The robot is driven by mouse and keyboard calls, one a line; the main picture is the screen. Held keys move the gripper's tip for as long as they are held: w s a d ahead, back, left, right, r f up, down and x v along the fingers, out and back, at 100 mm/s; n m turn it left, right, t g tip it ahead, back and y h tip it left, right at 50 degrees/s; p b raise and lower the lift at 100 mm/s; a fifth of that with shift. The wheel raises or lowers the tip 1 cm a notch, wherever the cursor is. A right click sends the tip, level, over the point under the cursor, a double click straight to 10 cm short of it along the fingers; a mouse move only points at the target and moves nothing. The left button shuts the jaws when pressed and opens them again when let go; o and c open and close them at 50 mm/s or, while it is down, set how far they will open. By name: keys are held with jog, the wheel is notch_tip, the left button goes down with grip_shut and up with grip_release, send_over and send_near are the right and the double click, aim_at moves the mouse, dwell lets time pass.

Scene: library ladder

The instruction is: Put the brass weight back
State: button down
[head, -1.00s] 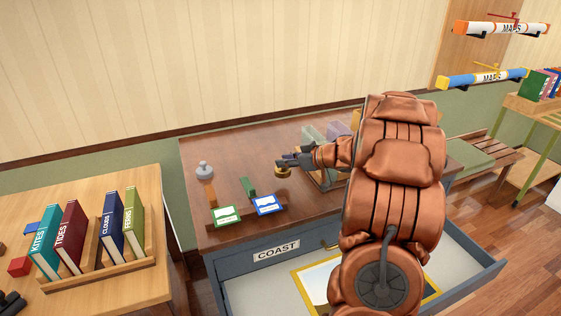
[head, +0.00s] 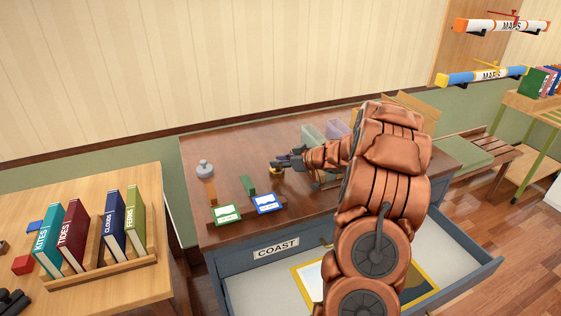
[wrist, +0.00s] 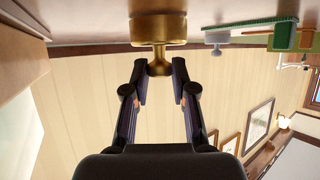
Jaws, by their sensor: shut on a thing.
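The brass weight (head: 275,170) is at the middle of the dark wooden desktop (head: 240,150). In the wrist view, which is upside down, the brass weight (wrist: 158,28) shows its wide round base and narrow knob. My gripper (head: 284,163) reaches in from the right, with its fingers around the knob. In the wrist view my gripper (wrist: 158,72) has one dark finger on each side of the knob. The weight looks upright at desk height; I cannot tell whether its base touches the desk. A grey weight (head: 204,170) stands to the left.
Green (head: 226,213) and blue (head: 265,204) framed cards stand at the desk's front. An open drawer labelled COAST (head: 275,251) juts out below. Several coloured blocks are partly behind my arm. A side table at left holds upright books (head: 72,236).

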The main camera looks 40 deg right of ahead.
jog(key=c, duration=0.9)
grip_release()
jog(key=shift+f, duration=0.1)
jog(key=shift+c, duration=0.2)
jog(key=b+v, duration=0.1)
jog(key=v, duration=1.1)
jog(key=shift+r, duration=0.2)
